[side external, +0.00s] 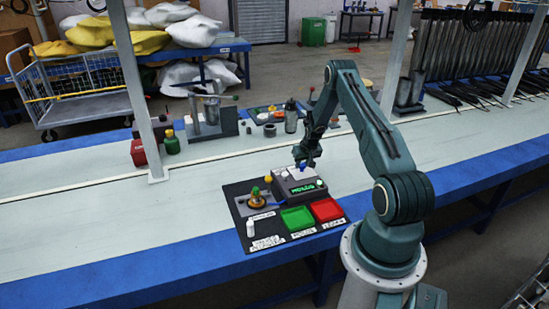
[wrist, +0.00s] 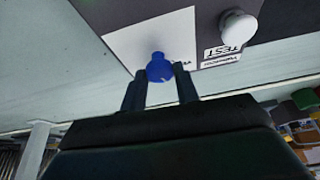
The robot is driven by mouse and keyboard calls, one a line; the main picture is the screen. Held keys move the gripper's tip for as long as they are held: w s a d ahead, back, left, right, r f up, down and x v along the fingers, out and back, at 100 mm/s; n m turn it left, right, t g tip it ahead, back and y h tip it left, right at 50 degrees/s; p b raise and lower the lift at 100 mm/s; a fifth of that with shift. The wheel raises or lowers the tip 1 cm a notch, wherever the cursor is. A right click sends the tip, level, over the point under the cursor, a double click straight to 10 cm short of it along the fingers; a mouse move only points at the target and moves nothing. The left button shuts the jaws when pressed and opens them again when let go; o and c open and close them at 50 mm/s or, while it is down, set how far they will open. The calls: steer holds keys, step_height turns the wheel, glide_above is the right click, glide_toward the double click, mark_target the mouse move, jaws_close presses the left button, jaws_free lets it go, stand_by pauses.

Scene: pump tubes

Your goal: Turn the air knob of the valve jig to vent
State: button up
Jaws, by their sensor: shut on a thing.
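The valve jig (side external: 307,190) is a grey box with a green display and a pale top panel, standing on a dark mat. Its blue knob (wrist: 158,66) shows in the wrist view, on a white panel beside a partly hidden label. My gripper (wrist: 160,80) is shut on the blue knob, with one dark finger on each side. In the side view my gripper (side external: 308,158) points down at the jig's top. A white round knob (wrist: 238,27) sits near a label reading TEST. The blue knob's exact setting cannot be told.
A green tray (side external: 297,218) and a red tray (side external: 327,210) lie in front of the jig. A brass-coloured part (side external: 257,199) and a small white cylinder (side external: 250,228) stand to its left. Bottles and a stand (side external: 211,118) are farther back.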

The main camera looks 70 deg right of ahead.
steer(key=n, duration=0.2)
steer(key=n+t+y, duration=0.1)
steer(key=n, duration=0.2)
steer(key=shift+s+d+y, duration=0.1)
steer(key=shift+d+y, duration=0.05)
steer(key=shift+y, duration=0.15)
stand_by(0.4)
steer(key=o, duration=0.9)
steer(key=shift+o, duration=0.2)
steer(key=shift+v, duration=0.8)
step_height(320, 180, up, 10)
steer(key=s, duration=0.1)
steer(key=shift+a, duration=0.3)
